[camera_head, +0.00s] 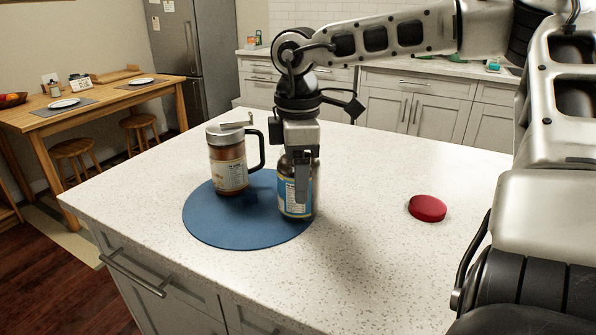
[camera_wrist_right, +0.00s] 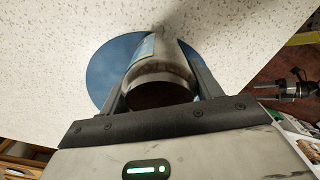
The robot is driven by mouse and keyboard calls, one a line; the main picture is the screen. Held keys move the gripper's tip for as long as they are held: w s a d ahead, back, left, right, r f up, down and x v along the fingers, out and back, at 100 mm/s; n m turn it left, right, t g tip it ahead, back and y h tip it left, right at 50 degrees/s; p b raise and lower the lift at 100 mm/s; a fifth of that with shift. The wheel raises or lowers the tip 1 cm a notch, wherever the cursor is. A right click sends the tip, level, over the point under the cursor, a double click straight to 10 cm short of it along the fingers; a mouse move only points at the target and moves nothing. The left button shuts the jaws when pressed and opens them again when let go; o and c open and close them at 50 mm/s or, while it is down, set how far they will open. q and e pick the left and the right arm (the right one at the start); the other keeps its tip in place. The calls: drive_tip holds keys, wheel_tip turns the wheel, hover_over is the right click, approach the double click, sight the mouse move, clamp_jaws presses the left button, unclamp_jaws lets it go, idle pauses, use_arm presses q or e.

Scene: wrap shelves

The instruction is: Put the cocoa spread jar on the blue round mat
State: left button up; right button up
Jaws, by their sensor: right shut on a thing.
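The cocoa spread jar (camera_head: 296,207), brown with a blue and yellow label, is upright at the right edge of the blue round mat (camera_head: 238,234). My right gripper (camera_head: 301,185) comes down from above and is shut on it. In the right wrist view the jar (camera_wrist_right: 160,75) stands between the two fingers over the mat (camera_wrist_right: 103,80), its round brown top facing the camera. I cannot tell whether its base touches the mat or is slightly above it.
A clear mug-like container (camera_head: 229,168) with a metal top and black handle stands on the mat, left of the jar. A red round lid (camera_head: 427,208) lies on the speckled counter (camera_head: 380,265) to the right. The counter between jar and lid is clear.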

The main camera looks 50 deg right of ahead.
drive_tip(key=shift+f, duration=0.15)
drive_tip(key=o, duration=1.4)
drive_tip(key=shift+o, duration=0.2)
drive_tip(key=shift+r, duration=0.65)
wheel_tip(320, 180, up, 10)
drive_tip(key=shift+f, duration=0.15)
drive_tip(key=shift+r, duration=0.65)
